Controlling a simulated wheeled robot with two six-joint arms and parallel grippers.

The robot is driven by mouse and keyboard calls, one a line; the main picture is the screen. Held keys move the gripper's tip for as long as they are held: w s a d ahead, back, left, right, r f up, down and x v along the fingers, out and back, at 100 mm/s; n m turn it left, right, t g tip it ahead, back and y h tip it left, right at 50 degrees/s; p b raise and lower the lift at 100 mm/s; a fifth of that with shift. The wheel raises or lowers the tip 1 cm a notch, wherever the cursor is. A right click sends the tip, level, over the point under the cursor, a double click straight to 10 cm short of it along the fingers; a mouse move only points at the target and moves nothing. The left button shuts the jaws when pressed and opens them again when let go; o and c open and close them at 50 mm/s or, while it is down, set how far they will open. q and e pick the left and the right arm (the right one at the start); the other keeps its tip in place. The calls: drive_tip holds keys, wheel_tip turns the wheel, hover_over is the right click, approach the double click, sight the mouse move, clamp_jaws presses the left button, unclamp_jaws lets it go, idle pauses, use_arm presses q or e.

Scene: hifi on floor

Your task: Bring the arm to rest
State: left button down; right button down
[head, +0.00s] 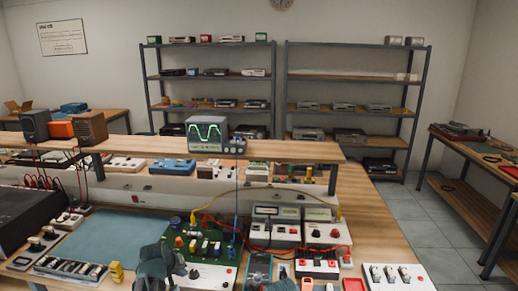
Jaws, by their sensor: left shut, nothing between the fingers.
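My left gripper (158,265) shows dark grey at the bottom of the head view, left of centre. It is shut and holds nothing that I can see. It is in front of a green circuit board (207,244) with several components on it, and overlaps the board's near left corner in the picture. I cannot tell whether it touches the board.
The wooden bench is crowded. Meter boxes (275,230), a blue handheld meter (258,268), a white switch panel (396,276) and loose cables lie to the right. A blue-green mat (110,238) is mostly clear. An oscilloscope (206,134) stands on the raised shelf.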

use_arm(q)
drive_tip(key=s+d+f+m+g+y, duration=0.2)
drive_tip(key=s+d+m+g, duration=0.4)
drive_tip(key=s+d, duration=1.5)
drive_tip(key=s+f+m, duration=0.1)
drive_tip(key=m, duration=0.2)
drive_tip(key=shift+s+d+m+g, duration=0.15)
drive_tip(key=shift+s+m+g, duration=0.15)
drive_tip(key=shift+m+g, duration=0.1)
